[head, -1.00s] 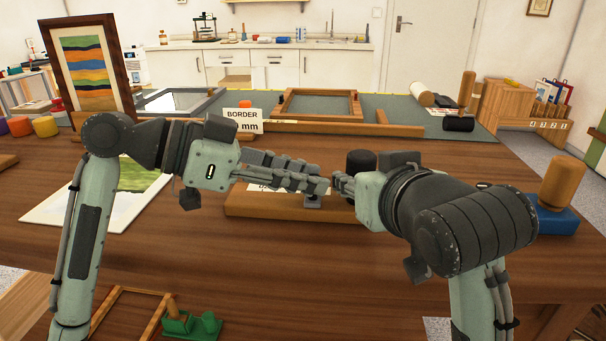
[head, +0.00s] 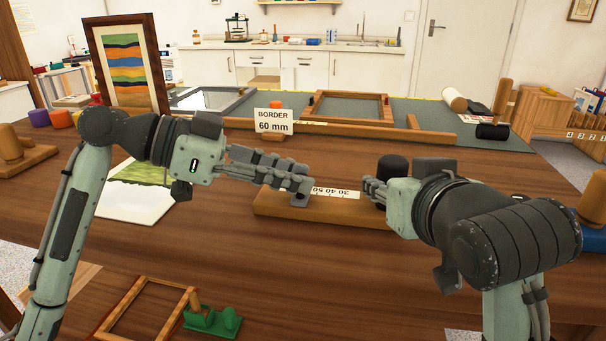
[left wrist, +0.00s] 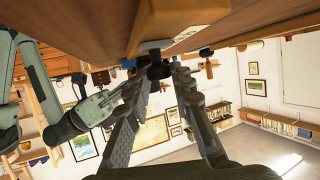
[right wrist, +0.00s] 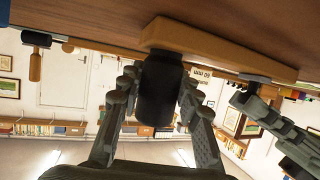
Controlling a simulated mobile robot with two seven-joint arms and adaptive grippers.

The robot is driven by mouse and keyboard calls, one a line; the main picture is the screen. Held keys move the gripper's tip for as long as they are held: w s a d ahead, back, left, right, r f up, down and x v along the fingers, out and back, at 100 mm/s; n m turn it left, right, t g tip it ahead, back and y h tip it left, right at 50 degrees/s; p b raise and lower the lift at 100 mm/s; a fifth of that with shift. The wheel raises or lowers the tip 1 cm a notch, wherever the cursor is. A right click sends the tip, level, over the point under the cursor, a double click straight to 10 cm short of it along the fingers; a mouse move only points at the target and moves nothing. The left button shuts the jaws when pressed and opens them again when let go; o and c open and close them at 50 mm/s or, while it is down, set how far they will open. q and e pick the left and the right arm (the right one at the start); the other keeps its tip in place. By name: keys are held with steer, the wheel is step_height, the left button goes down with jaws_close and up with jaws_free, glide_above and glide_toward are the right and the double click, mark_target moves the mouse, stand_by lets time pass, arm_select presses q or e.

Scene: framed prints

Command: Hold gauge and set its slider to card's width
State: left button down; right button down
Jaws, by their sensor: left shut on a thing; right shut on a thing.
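The gauge (head: 340,207) is a long wooden block on the table with a white scale strip (head: 345,194). The scale shows figures that look like 30, 40 and 50. Its small grey slider (head: 299,199) is at the left part of the strip, and my left gripper (head: 305,187) is shut on it. My right gripper (head: 372,190) is shut on the upright black knob (head: 392,166) at the gauge's right end. The right wrist view shows the knob (right wrist: 160,90) between the fingers. The card (head: 274,121) behind reads "BORDER 60 mm". The exact slider reading is hidden.
A framed striped print (head: 130,62) stands at the back left. A green landscape sheet (head: 139,190) lies left of the gauge. A small wooden frame (head: 145,317) and a green stand (head: 212,320) are at the front. The table in front of the gauge is clear.

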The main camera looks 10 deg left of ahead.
arm_select(q)
steer(key=c, duration=1.3)
jaws_free()
steer(key=v, duration=1.2)
arm_select(e)
steer(key=c, duration=1)
jaws_free()
